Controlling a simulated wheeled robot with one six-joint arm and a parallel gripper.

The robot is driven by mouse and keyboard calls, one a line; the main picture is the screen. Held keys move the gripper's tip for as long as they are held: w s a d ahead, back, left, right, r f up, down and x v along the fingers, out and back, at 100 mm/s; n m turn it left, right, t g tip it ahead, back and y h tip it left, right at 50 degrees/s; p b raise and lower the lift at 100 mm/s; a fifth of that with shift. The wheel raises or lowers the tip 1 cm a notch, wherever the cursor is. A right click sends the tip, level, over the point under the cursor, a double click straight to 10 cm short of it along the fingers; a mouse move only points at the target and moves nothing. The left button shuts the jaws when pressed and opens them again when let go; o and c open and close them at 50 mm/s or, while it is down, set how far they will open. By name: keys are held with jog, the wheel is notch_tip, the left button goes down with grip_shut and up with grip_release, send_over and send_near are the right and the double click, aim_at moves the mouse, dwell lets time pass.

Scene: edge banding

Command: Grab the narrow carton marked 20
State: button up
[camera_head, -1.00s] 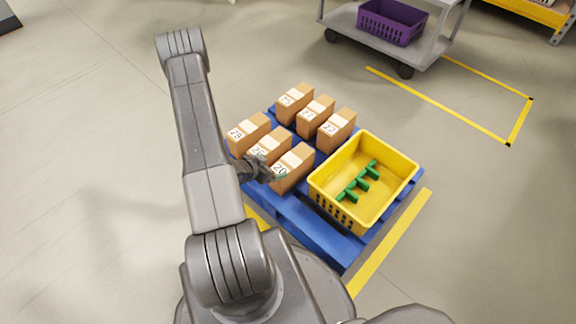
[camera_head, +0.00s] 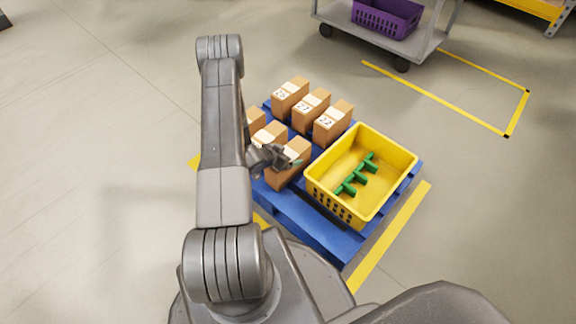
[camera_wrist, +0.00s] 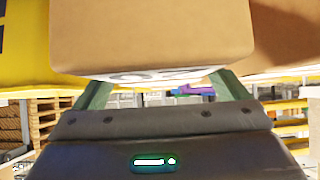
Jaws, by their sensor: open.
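The narrow carton marked 20 (camera_head: 287,177) is a brown box at the near end of the front row on the blue pallet. My gripper (camera_head: 292,161) is at its top, hiding most of its label. In the wrist view a brown carton (camera_wrist: 150,35) fills the upper middle, with part of a white label on its lower edge. My green fingers (camera_wrist: 162,88) are apart, one near each lower side of that carton. The gripper is open; whether the fingers touch the carton I cannot tell.
A yellow bin (camera_head: 328,208) with a green part stands right of the carton on the blue pallet (camera_head: 310,232). Another front carton (camera_head: 270,132) is close behind-left, partly hidden by my arm. Cartons marked 27 (camera_head: 311,110) and 22 (camera_head: 333,124) stand behind. A grey cart (camera_head: 425,42) is farther back.

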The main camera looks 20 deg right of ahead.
jog(key=shift+w+d+f, duration=0.15)
jog(key=shift+d+f, duration=0.25)
jog(key=shift+d, duration=0.05)
jog(key=shift+r, duration=0.1)
jog(key=c, duration=1.7)
